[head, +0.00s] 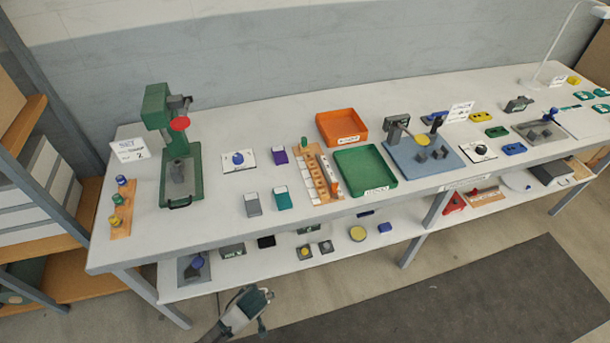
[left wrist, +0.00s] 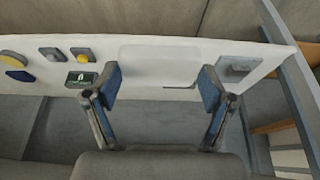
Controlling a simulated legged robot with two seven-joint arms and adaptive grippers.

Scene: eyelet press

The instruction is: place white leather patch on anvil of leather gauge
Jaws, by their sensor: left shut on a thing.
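My left gripper (head: 258,298) is low in front of the bench, below the lower shelf's front edge in the head view. In the left wrist view its two blue-padded fingers (left wrist: 160,88) stand wide apart. A pale, flat, rounded rectangle, which looks like the white leather patch (left wrist: 158,64), spans the gap between them, its outline faint against the pale shelf. I cannot pick the patch out in the head view. A dark gauge-like device (head: 397,128) stands on a blue-grey base at the bench's middle right; I cannot tell if it is the leather gauge. My right gripper is out of view.
The white bench (head: 225,209) holds a green press (head: 160,110), an orange tray (head: 352,113) and a green tray (head: 350,157). The lower shelf (head: 290,273) carries small boxes and knobbed blocks. A rack (head: 52,240) stands at far left. Floor in front is open.

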